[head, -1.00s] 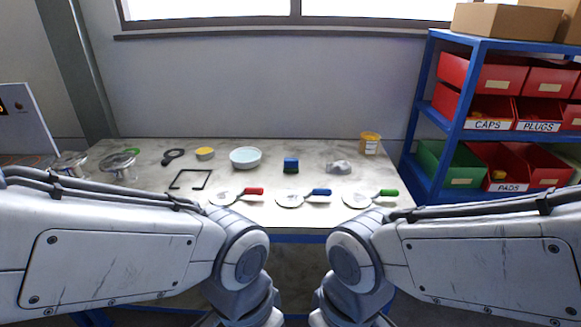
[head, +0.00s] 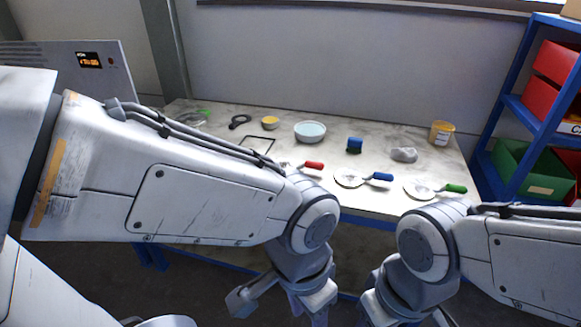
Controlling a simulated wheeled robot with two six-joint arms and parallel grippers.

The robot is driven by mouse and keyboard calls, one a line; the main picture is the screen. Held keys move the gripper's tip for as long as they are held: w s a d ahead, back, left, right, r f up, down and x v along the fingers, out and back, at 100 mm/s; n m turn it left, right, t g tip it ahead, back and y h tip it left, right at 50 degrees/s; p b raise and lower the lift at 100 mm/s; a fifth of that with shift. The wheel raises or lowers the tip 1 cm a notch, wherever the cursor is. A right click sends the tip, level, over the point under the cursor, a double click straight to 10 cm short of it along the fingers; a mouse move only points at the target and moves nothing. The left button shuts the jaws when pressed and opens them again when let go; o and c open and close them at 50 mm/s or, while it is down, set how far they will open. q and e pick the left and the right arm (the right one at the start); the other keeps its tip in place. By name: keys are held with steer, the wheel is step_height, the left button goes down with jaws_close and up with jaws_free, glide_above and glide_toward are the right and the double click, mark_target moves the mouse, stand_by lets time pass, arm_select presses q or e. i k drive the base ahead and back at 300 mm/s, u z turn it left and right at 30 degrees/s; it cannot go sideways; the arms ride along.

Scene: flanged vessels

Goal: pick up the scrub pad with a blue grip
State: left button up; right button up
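A small block with a blue upper part and a dark greenish lower part (head: 354,145), which fits the scrub pad with a blue grip, sits on the worktable (head: 285,182) right of a pale blue bowl (head: 310,131). Nothing touches it. Nearer the front edge lie flat round tools with a red handle (head: 314,165), a blue handle (head: 382,176) and a green handle (head: 455,188). My two arms hang in front of the table with forearms pointing down.
A grey lump (head: 403,154) lies right of the block, with a yellow tub (head: 441,132) behind. A yellow-topped tin (head: 270,122), a black ring tool (head: 240,121) and a black frame (head: 257,144) are at left. A blue shelf rack (head: 496,125) with bins stands right.

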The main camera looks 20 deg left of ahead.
mark_target(354, 144)
steer(key=z, duration=0.4)
steer(key=k, duration=0.5)
steer(key=u, duration=0.55)
steer(key=i, duration=1.5)
steer(key=z, duration=0.65)
steer(key=i, duration=0.5)
steer(key=z, duration=0.55)
